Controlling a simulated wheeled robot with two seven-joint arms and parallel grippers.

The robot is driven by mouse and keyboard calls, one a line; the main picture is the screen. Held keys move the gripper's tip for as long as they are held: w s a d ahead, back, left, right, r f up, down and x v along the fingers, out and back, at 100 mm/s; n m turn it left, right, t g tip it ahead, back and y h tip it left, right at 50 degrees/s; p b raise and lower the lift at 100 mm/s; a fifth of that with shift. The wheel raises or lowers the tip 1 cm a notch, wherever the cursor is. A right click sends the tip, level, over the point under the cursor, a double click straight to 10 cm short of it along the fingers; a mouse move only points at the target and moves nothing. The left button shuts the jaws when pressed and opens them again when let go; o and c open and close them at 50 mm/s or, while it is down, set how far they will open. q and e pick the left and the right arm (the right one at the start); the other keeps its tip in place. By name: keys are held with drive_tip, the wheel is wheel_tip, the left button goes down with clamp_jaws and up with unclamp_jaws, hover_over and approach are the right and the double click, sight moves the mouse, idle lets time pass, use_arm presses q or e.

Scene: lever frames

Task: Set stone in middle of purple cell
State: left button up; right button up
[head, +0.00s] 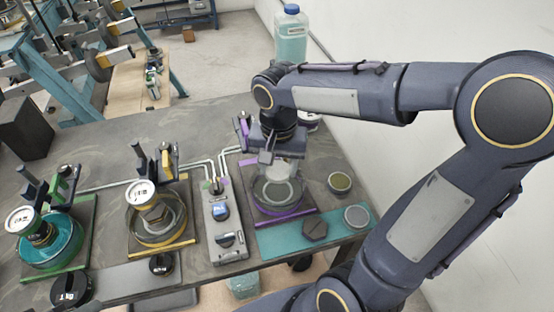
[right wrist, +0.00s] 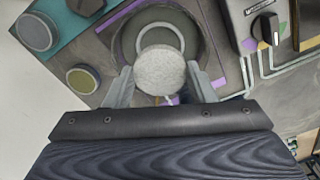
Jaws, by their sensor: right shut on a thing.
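The purple cell (head: 259,203) is a dark round dish with a light ring inside, on a purple-edged plate at the right of the table. It also shows in the right wrist view (right wrist: 196,17), with its inner ring (right wrist: 144,40). My right gripper (head: 281,170) is over the cell, pointing down. In the right wrist view my right gripper (right wrist: 160,84) is shut on the stone (right wrist: 160,70), a pale grey speckled disc. The stone overlaps the near part of the ring in that view; I cannot tell whether it touches the cell. My left gripper is out of view.
A yellow cell (head: 158,238) and a green cell (head: 47,262) stand to the left. A grey control box (head: 226,237) sits beside the purple cell. A teal mat (head: 284,241) at the right front holds a dark hexagonal piece (head: 315,230) and a grey disc (head: 356,216).

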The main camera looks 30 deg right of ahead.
sight(278, 193)
drive_tip(key=shift+f+b, duration=1.2)
drive_tip(key=shift+f, duration=0.4)
drive_tip(key=shift+w+d+f, duration=0.15)
drive_tip(key=shift+f, duration=0.15)
drive_tip(key=shift+a+f+b, duration=0.2)
drive_tip(key=shift+f+b, duration=0.75)
drive_tip(key=shift+d+f+b, duration=0.15)
drive_tip(key=shift+f+b, duration=0.2)
drive_tip(key=shift+f, duration=0.3)
drive_tip(key=shift+s+f+b, duration=0.3)
drive_tip(key=shift+f, duration=0.15)
